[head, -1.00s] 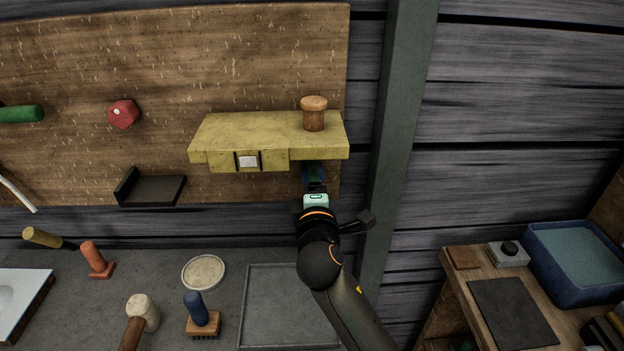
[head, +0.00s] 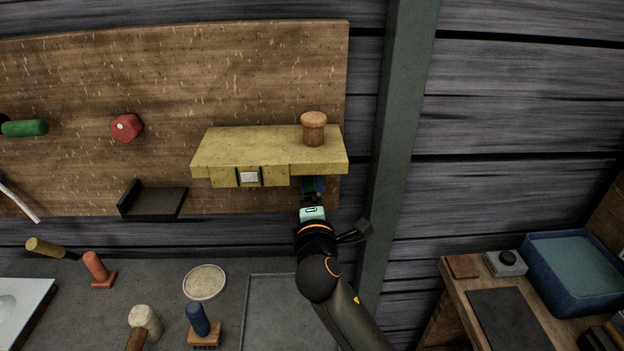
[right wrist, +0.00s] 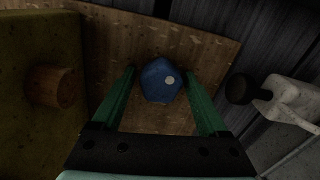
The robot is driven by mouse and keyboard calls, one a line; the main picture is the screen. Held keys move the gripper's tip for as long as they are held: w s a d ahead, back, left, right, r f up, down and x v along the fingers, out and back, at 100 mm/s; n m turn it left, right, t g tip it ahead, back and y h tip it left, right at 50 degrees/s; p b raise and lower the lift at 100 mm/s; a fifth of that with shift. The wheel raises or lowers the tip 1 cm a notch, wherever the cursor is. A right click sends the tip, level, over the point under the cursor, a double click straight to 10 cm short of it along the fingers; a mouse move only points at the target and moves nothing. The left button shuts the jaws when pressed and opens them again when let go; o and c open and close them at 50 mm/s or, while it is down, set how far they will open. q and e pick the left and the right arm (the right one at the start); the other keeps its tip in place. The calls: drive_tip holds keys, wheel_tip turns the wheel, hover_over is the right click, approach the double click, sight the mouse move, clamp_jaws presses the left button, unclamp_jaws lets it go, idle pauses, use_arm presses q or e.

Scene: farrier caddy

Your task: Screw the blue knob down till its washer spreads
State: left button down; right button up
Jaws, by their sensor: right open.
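The blue knob (right wrist: 158,82) is faceted with a pale dot and sits against the wooden board. In the right wrist view it lies between the green fingers of my right gripper (right wrist: 160,73), which are open, with gaps on both sides. In the head view only a small blue part of the knob (head: 319,185) shows under the yellow shelf, beside my right gripper (head: 310,185). The washer cannot be made out. My left gripper is not in view.
The yellow shelf (head: 240,150), bearing a wooden peg (head: 313,130), overhangs my right gripper. A red knob (head: 126,128) and black ledge (head: 150,202) are on the board to the left. A grey piece with a dark round end (right wrist: 290,100) is near the right finger.

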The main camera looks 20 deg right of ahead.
drive_tip(key=n+p, duration=0.1)
drive_tip(key=n, duration=0.1)
drive_tip(key=n+p, duration=0.1)
drive_tip(key=p, duration=0.1)
drive_tip(key=shift+r+n, duration=0.35)
drive_tip(key=shift+n, duration=0.05)
drive_tip(key=shift+f+n+p, duration=0.15)
drive_tip(key=shift+n+p, duration=0.15)
drive_tip(key=shift+p, duration=0.15)
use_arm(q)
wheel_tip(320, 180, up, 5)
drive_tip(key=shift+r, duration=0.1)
use_arm(e)
drive_tip(key=shift+f, duration=0.2)
drive_tip(key=shift+r+n, duration=0.1)
drive_tip(key=shift+n, duration=0.9)
drive_tip(key=n, duration=0.4)
drive_tip(key=shift+s, duration=0.1)
drive_tip(key=shift+c, duration=0.4)
